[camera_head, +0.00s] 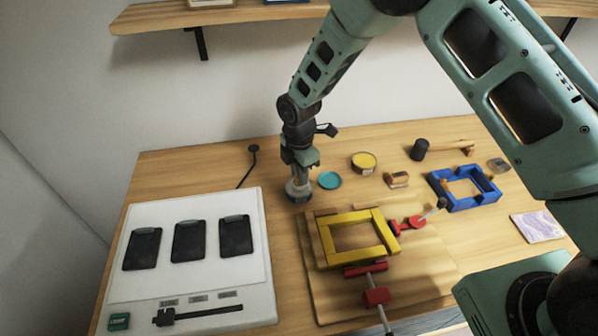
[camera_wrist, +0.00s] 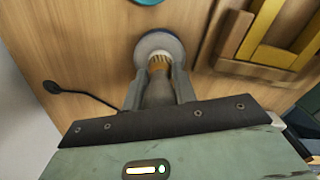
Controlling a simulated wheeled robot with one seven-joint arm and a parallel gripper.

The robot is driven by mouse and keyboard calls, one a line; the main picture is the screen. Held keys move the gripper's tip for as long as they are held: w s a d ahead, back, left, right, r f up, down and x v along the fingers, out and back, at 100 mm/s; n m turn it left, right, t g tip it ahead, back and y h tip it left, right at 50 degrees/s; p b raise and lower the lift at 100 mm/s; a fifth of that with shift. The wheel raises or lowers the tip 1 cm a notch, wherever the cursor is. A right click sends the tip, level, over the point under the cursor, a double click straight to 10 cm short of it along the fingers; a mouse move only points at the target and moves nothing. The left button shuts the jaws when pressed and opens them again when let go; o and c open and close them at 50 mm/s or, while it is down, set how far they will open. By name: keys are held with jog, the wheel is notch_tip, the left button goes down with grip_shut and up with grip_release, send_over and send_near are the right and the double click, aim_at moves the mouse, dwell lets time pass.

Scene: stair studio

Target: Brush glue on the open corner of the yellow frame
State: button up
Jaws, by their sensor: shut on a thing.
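My gripper (camera_head: 298,172) is at the back of the table, shut on an upright brush. In the wrist view its fingers hold the brush (camera_wrist: 159,88) by the handle, with tan bristles pointing down into a round, grey-rimmed pot (camera_wrist: 176,45). The pot (camera_head: 298,194) stands on the table, beyond the frame's far left corner. The yellow frame (camera_head: 328,248) lies on a wooden board (camera_head: 313,280), right of and nearer than my gripper. I cannot clearly tell which corner is open. Part of the frame shows in the wrist view (camera_wrist: 262,28). The bristle tips are hidden in the pot.
Red clamps (camera_head: 376,296) sit by the frame's near and right sides. A teal lid (camera_head: 330,180), yellow-topped tin (camera_head: 364,163), mallet (camera_head: 420,149) and blue frame (camera_head: 479,201) lie right of my gripper. A white panel (camera_head: 195,270) with black plates lies left. A thin black stalk (camera_head: 247,172) rises nearby.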

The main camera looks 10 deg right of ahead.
jog(key=shift+r+p, duration=1.7)
jog(key=shift+r, duration=1.45)
